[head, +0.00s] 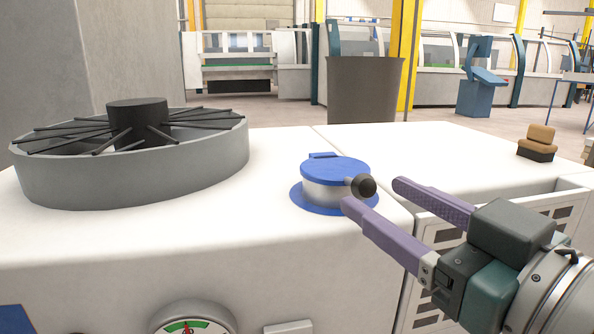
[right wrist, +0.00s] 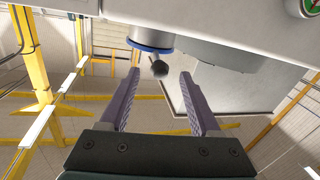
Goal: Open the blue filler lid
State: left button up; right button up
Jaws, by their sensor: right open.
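The blue filler lid (head: 335,171) lies flat and closed on a short silver neck with a blue flange, on top of the white machine. A dark round knob (head: 364,186) sticks out from the lid's right side. My right gripper (head: 371,193) is open, its two purple fingers pointing at the knob from the right. In the right wrist view the knob (right wrist: 159,69) shows between and just beyond the fingertips (right wrist: 160,76), and the blue rim (right wrist: 150,47) is behind it. I cannot tell whether a finger touches the knob. My left gripper is not in view.
A large round grey fan housing (head: 200,168) with a black hub stands on the machine at left. A brown brush-like block (head: 537,143) sits at the far right. The white top (head: 440,150) behind the lid is clear. A gauge (head: 193,320) is on the front face.

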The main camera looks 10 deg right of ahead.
aim_at(347, 177)
jog(key=x, duration=0.7)
jog(key=shift+w, duration=0.2)
jog(key=shift+c, duration=0.3)
grip_shut()
jog(key=shift+d, duration=0.1)
dwell(0.7)
